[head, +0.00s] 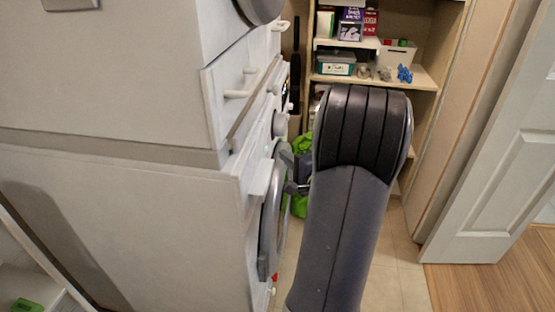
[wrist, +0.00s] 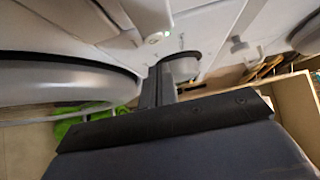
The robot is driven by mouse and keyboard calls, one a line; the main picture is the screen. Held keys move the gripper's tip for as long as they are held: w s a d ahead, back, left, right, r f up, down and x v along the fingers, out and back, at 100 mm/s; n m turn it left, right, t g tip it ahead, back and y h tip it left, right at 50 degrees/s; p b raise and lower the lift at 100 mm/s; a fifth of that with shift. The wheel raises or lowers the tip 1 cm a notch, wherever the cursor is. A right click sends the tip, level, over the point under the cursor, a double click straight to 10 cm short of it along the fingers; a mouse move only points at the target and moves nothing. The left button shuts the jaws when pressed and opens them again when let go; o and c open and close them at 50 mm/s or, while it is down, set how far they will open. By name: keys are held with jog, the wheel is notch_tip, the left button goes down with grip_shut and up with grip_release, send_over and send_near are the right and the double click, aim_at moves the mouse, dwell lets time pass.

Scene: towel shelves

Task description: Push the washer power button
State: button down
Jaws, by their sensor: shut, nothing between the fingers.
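The white washer (head: 120,220) is the lower of two stacked machines at the left of the head view, seen mostly from its side. Its round door (head: 270,220) faces right, with a knob (head: 280,123) above it. In the wrist view the door's rim (wrist: 60,85) is at the left, and a round knob (wrist: 181,67) lies just behind the fingers. I cannot make out the power button. My gripper (wrist: 160,85) is shut and empty, pointing at the washer front. I cannot tell whether it touches. In the head view my arm partly hides it.
A second white machine (head: 120,70) with a protruding handle (head: 240,93) sits on the washer. Shelves (head: 425,77) with boxes stand behind. A green bag (head: 300,205) is on the floor beyond my gripper. A white door (head: 490,150) is at the right; bare floor (head: 400,265) lies between.

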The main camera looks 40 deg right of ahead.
aim_at(267, 152)
jog(key=shift+w+a, duration=0.9)
jog(key=shift+w, duration=0.1)
